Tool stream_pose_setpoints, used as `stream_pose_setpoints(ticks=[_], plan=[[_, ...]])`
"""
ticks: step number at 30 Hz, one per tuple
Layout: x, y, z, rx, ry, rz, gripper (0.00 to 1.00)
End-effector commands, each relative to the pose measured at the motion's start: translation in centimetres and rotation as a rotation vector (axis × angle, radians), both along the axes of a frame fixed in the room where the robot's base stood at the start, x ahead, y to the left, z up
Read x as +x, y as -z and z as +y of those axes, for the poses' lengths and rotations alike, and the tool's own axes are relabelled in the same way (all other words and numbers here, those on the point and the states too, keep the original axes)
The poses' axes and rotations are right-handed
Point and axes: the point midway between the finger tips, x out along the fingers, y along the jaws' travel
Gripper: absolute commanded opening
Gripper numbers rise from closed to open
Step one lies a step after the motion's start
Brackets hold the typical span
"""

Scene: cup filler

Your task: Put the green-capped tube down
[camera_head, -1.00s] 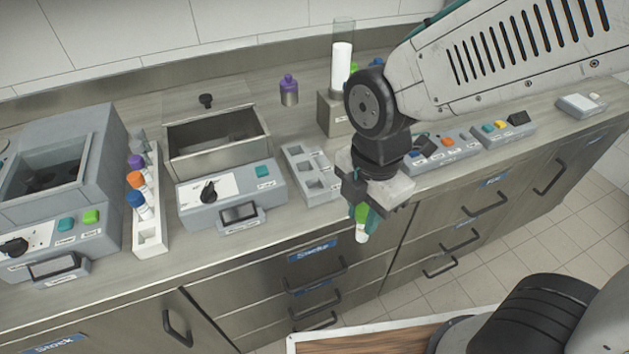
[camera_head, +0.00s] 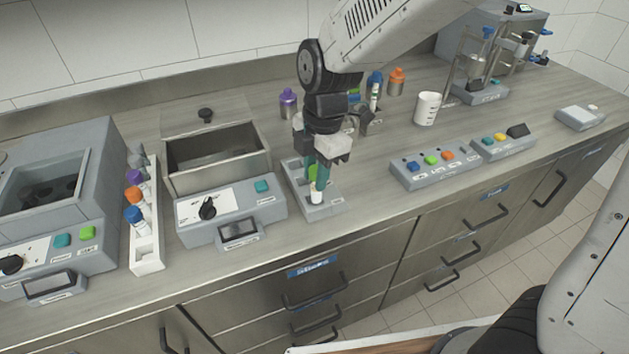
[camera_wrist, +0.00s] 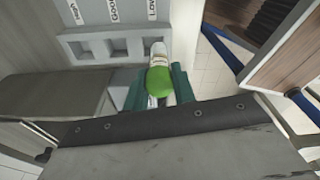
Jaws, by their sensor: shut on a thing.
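My gripper (camera_head: 318,178) is shut on the green-capped tube (camera_head: 316,195), a white tube with a green cap. The tube hangs roughly upright, over the front part of the small grey tray with square compartments (camera_head: 333,209). In the wrist view the green cap (camera_wrist: 159,81) sits between the teal fingers, and the tray (camera_wrist: 82,48) lies just beyond, with labels "High", "Good" and "Low". The tube's lower end is by the "Low" end of the tray. I cannot tell whether it touches the tray or is in a compartment.
A grey box machine with an open bin (camera_head: 222,157) stands left of the tray. A white rack (camera_head: 147,251) holds several capped tubes further left. A button panel (camera_head: 447,167) and a white cup (camera_head: 427,108) stand to the right. Bare counter lies between tray and panel.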

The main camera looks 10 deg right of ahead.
Motion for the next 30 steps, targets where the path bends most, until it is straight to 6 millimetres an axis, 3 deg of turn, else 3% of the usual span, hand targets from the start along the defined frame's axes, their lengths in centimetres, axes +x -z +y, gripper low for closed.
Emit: stream_pose_setpoints(ticks=[4,10,19,20,22,30], plan=[[1.0,0.4,0.2,-0.001,0.001,0.002,0.04],[0.8,3.4,0.1,0.000,0.000,0.001,0.04],[0.8,3.7,0.1,0.000,0.000,0.000,0.04],[0.8,3.7,0.1,0.000,0.000,0.000,0.32],[0.8,3.7,0.1,0.000,-0.001,0.000,0.48],[0.8,3.6,0.1,0.000,0.000,-0.001,0.48]])
